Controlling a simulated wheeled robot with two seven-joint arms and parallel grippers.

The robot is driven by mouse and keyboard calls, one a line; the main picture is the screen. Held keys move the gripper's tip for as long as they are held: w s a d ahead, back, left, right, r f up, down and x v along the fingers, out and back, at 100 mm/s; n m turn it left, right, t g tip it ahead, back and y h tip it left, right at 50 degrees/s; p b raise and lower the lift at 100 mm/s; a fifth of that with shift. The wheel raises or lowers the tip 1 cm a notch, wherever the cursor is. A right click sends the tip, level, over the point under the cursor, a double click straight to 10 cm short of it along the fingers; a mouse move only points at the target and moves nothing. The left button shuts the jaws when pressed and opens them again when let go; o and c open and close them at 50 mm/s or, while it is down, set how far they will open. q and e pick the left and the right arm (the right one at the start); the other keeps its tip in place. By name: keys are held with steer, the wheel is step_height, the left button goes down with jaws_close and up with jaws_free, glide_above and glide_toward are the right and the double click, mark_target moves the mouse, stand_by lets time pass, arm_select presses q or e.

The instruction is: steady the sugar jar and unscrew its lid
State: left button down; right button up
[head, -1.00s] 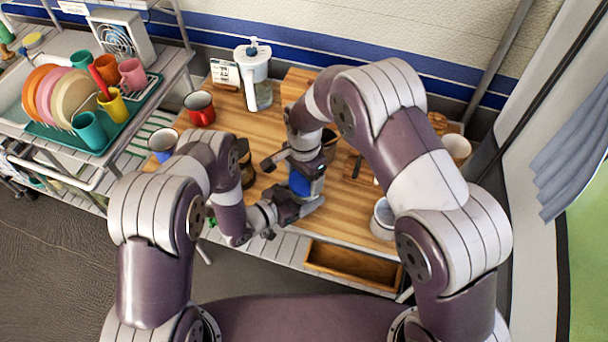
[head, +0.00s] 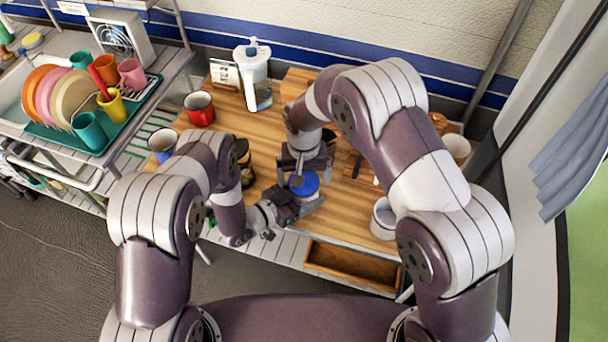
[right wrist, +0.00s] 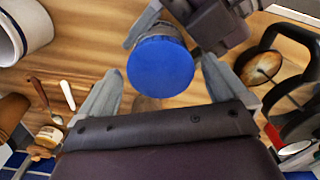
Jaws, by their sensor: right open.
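The sugar jar has a round blue lid (head: 304,186) and stands near the front edge of the wooden table. The lid also shows large in the right wrist view (right wrist: 160,67), seated on the jar, whose body is mostly hidden. My left gripper (head: 300,204) is low at the jar's side and looks shut on its body; it also shows behind the lid in the right wrist view. My right gripper (right wrist: 162,78) is open above the jar, its fingers spread on either side of the lid with gaps between.
A white mug (head: 382,220) stands to the right, above an open wooden drawer (head: 352,266). A red mug (head: 200,109), a filter jug (head: 255,78) and a dark-handled vessel (right wrist: 275,65) stand leftward. Spoons (right wrist: 52,100) lie near the jar. Bare wood separates jar and mug.

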step_height(320, 180, up, 5)
steer(key=shift+w+f, duration=0.1)
steer(key=shift+c, duration=0.2)
steer(key=r+m, duration=0.1)
steer(key=m, duration=0.1)
steer(key=r+m, duration=0.1)
steer(key=shift+w+a+r+m, duration=0.15)
steer(key=shift+w+r+m, duration=0.1)
steer(key=shift+m, duration=0.15)
steer(key=shift+s+r+m, duration=0.15)
steer(key=shift+r+m, duration=0.1)
steer(key=shift+m, duration=0.85)
steer(key=shift+s+m, duration=0.15)
steer(key=shift+m, duration=0.55)
steer(key=shift+f+m, duration=0.3)
steer(key=shift+m, duration=0.2)
step_height(320, 180, down, 8)
steer(key=shift+r, duration=0.25)
steer(key=shift+c, duration=0.3)
